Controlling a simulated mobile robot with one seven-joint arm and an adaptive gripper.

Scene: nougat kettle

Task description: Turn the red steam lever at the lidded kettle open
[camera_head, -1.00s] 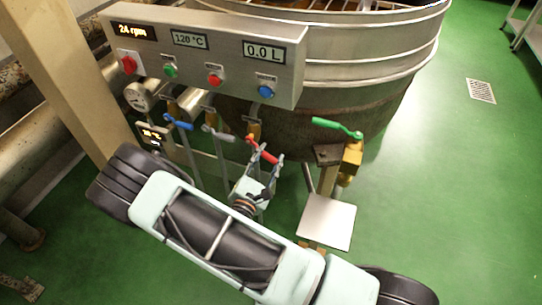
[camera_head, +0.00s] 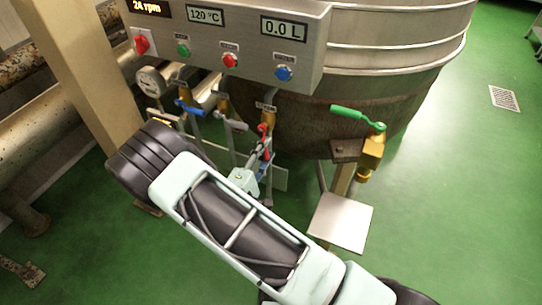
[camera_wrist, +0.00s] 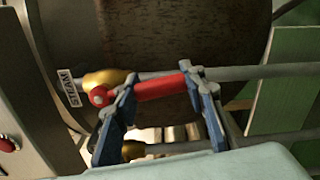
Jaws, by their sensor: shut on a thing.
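The red steam lever (camera_head: 263,129) sits on a brass valve below the control panel, in front of the kettle (camera_head: 390,60). In the wrist view the lever (camera_wrist: 160,87) runs across the gap between my fingers, beside a STEAM label (camera_wrist: 69,88) and a brass valve body (camera_wrist: 106,77). My gripper (camera_wrist: 163,90) is shut on the red lever, with one finger near its pivot end and the other near its far end. In the head view my gripper (camera_head: 264,152) partly hides the lever. The kettle's top is out of view now.
A blue lever (camera_head: 188,108) and a grey lever (camera_head: 232,122) stand close to the left. A green lever (camera_head: 357,115) on a brass valve is to the right, above a pale square plate (camera_head: 341,222). The control panel (camera_head: 230,45) overhangs the levers. Green floor is clear at right.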

